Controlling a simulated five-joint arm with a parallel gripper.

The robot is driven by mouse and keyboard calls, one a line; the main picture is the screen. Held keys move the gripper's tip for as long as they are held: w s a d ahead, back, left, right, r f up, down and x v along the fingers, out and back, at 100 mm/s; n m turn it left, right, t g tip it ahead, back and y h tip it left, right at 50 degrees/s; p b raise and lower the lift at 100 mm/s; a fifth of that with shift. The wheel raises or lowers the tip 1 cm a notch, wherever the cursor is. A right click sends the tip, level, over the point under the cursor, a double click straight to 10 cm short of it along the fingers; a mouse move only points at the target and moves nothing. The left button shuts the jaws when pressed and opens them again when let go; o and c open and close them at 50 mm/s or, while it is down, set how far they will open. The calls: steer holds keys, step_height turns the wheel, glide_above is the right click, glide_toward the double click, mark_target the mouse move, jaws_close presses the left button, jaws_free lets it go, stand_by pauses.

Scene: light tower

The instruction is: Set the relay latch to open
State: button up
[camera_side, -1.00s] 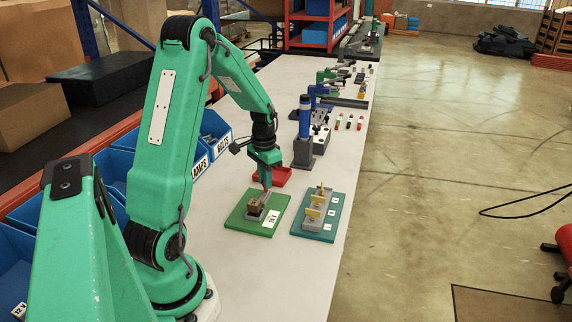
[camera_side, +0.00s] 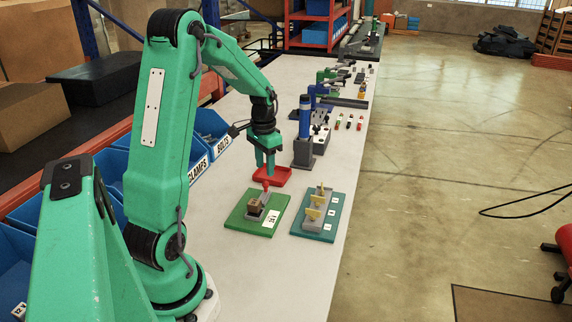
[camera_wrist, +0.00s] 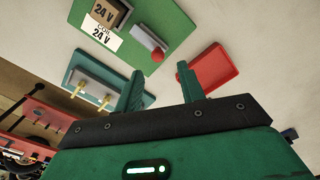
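The relay (camera_side: 256,205) is a brown block in a grey holder on a green board (camera_side: 240,225). In the wrist view, the relay (camera_wrist: 106,13) is marked 24 V, next to a white coil label (camera_wrist: 100,38) on the green board (camera_wrist: 170,20). A red knob (camera_wrist: 158,54) shows near the board's edge there; it also shows in the side view (camera_side: 266,185). My gripper (camera_side: 266,171) is above the far end of the relay holder. In the wrist view my gripper (camera_wrist: 160,70) has its fingers apart, with the knob just beyond the fingertips. I cannot tell whether they touch it.
A teal board (camera_side: 312,225) with yellow-topped grey parts lies to the right. A red tray (camera_side: 281,181) lies just behind the gripper, and a blue cylinder on a grey stand (camera_side: 304,145) stands behind right. Blue bins (camera_side: 211,130) line the left side.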

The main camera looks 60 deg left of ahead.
mark_target(267, 182)
steer(key=shift+r, duration=1.55)
steer(key=shift+d, duration=0.1)
steer(key=shift+d+r, duration=0.2)
steer(key=shift+r, duration=0.05)
steer(key=s+d+r+m+t+y, duration=0.1)
steer(key=d+r, duration=0.3)
steer(key=d, duration=0.3)
steer(key=s+d+r+t, duration=0.1)
steer(key=d+r+t, duration=0.1)
steer(key=d+r, duration=0.45)
steer(key=s+d+t+h, duration=0.1)
steer(key=s+d+t, duration=0.1)
steer(key=s+d, duration=0.6)
steer(key=d, duration=0.4)
steer(key=shift+s+d+r+m+t, duration=0.2)
steer(key=shift+m+t, duration=0.1)
steer(key=shift+m, duration=0.1)
